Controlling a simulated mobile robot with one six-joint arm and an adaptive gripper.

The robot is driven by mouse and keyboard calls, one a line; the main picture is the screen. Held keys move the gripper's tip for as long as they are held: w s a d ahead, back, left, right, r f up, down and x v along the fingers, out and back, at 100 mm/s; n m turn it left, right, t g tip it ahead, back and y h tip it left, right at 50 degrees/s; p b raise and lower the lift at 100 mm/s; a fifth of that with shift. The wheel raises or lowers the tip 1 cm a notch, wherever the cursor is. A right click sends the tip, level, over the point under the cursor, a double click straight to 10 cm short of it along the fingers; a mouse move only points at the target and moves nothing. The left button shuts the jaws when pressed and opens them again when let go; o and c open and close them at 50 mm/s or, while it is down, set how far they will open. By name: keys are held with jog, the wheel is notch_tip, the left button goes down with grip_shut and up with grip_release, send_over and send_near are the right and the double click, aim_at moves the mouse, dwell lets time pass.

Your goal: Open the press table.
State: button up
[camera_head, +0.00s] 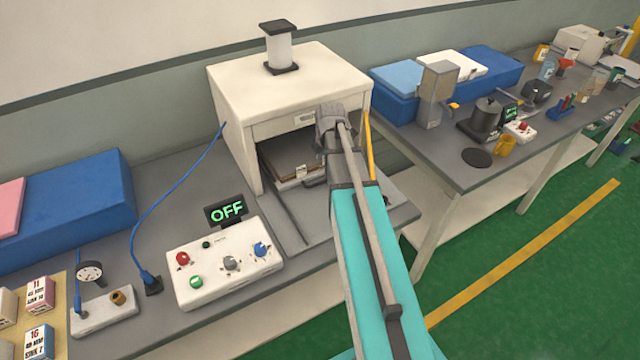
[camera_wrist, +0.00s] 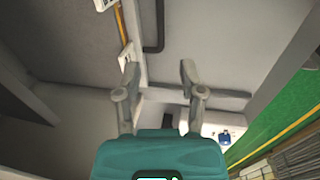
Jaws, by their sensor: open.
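The press (camera_head: 285,85) is a white box on the grey bench with an open front. The press table (camera_head: 285,160), a dark plate with a pale front edge, sits inside the opening. A small dark handle (camera_head: 316,181) shows at its front, partly hidden by my arm. My gripper (camera_wrist: 160,72) is open, with its two grey fingers apart and nothing between them. In the head view the end of my arm is in front of the press's right side. In the wrist view a dark bent bar, likely the handle (camera_wrist: 153,48), lies beyond the fingertips, apart from them.
A control box (camera_head: 224,265) with coloured knobs and a display reading OFF (camera_head: 227,210) stands at the front left of the press. A blue cable (camera_head: 178,178) runs left of the press. A second bench (camera_head: 470,176) at the right holds several items. Green floor lies at the right.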

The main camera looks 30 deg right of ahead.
aim_at(320, 182)
jog(key=shift+w+f+b, duration=0.35)
jog(key=shift+f+b, duration=1.3)
jog(key=shift+f, duration=0.1)
jog(key=shift+w+f+b, duration=0.3)
jog(key=shift+f+b, duration=1.4)
jog(key=shift+f, duration=0.05)
jog(key=shift+w+f+b, duration=0.35)
jog(key=shift+f+b, duration=1.3)
jog(key=shift+f, duration=0.1)
grip_shut()
